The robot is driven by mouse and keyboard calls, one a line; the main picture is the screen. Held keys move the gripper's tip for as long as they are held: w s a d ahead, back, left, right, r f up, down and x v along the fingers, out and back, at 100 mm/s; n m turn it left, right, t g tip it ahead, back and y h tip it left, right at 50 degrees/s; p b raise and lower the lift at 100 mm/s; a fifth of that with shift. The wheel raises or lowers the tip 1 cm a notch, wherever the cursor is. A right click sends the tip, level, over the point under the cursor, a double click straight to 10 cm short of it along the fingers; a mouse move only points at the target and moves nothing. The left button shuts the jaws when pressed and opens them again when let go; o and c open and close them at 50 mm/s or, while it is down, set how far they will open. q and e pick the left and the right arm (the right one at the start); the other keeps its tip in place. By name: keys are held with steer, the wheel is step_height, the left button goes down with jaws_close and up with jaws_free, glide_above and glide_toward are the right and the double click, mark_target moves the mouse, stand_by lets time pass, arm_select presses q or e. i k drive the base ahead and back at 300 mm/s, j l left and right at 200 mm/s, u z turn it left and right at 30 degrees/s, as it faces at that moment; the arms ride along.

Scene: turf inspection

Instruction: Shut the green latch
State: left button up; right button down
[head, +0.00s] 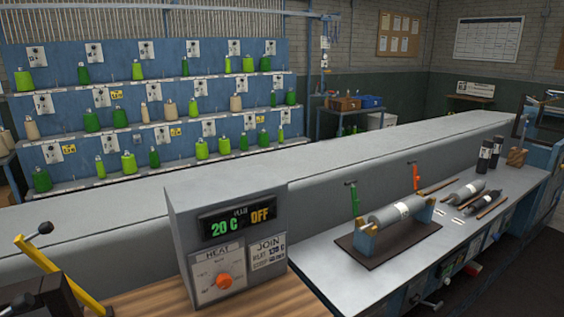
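Neither of my grippers shows in the head view, and nothing is seen touching the latches.
The roller (398,213) lies in blue end supports in front of the latches. A control box (229,246) reading 20 C and OFF stands at centre. A yellow lever (60,276) is at lower left. Tools and dark cylinders lie further right. A long grey surface (250,178) runs behind.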

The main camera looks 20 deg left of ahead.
mark_target(355, 202)
steer(key=i+l+u, duration=0.3)
steer(key=l+u, duration=0.2)
steer(key=i+l+u, duration=0.2)
steer(key=l+u, duration=0.25)
steer(key=l, duration=0.15)
steer(key=i+l+u, duration=0.1)
steer(key=l+u, duration=0.4)
steer(key=l, duration=0.15)
steer(key=l+u, duration=0.5)
steer(key=l, duration=0.15)
steer(key=k+l+u, duration=0.1)
steer(key=l, duration=0.35)
